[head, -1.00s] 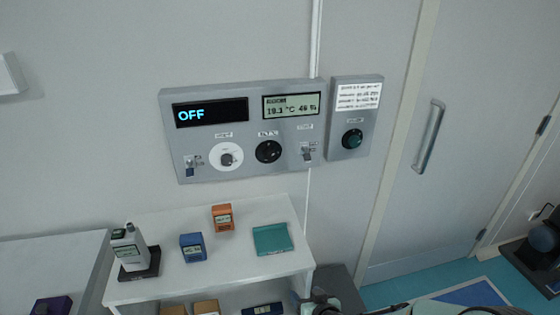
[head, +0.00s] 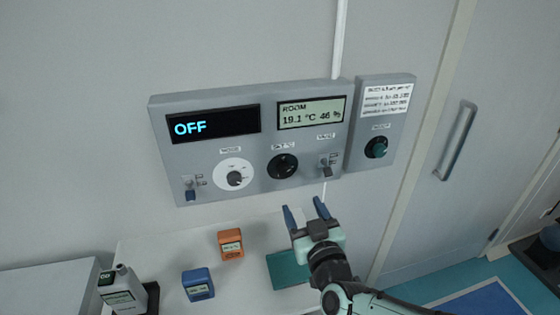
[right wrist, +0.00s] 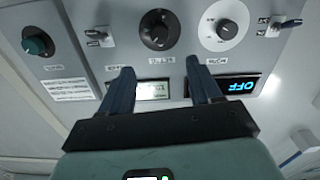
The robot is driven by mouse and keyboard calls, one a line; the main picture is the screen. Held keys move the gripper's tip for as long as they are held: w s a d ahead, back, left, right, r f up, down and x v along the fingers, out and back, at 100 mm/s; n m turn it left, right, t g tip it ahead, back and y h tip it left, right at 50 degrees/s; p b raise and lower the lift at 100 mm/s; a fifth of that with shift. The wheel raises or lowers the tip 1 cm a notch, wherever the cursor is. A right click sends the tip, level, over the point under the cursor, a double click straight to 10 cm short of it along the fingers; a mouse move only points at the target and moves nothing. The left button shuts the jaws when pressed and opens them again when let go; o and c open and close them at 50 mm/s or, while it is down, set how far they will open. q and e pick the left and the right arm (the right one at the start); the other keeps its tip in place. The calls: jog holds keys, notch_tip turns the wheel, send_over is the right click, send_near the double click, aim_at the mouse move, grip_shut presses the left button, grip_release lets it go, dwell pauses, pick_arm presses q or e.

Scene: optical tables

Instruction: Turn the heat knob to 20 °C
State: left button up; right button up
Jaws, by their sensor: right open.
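A grey wall panel (head: 215,155) carries a black round knob (head: 283,166) under a small label that seems to read SET °C. It also shows in the right wrist view (right wrist: 159,30), where the panel appears upside down. The left display (head: 213,125) reads OFF. The room display (head: 311,113) reads 19.1 °C and 46 %. My right gripper (head: 305,210) is open and empty below the panel's lower edge, apart from the knob. Its two blue fingers (right wrist: 158,82) point toward the panel in the right wrist view. My left gripper is not in view.
A white dial knob (head: 234,178) and toggle switches (head: 325,167) flank the black knob. A side box (head: 385,105) holds a green knob (head: 376,148). Below stands a white shelf (head: 240,286) with orange (head: 231,244) and blue (head: 198,284) devices and a teal item (head: 287,270).

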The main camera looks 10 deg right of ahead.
aim_at(286, 172)
jog(key=w+p, duration=0.1)
jog(key=w, duration=0.3)
jog(key=w+p, duration=0.1)
jog(key=w, duration=0.3)
jog(key=w+p, duration=0.1)
jog(key=w, duration=0.4)
jog(key=shift+a+r+p, duration=0.15)
jog(key=shift+a+p, duration=0.1)
jog(key=shift+p, duration=0.05)
jog(key=shift+w, duration=0.45)
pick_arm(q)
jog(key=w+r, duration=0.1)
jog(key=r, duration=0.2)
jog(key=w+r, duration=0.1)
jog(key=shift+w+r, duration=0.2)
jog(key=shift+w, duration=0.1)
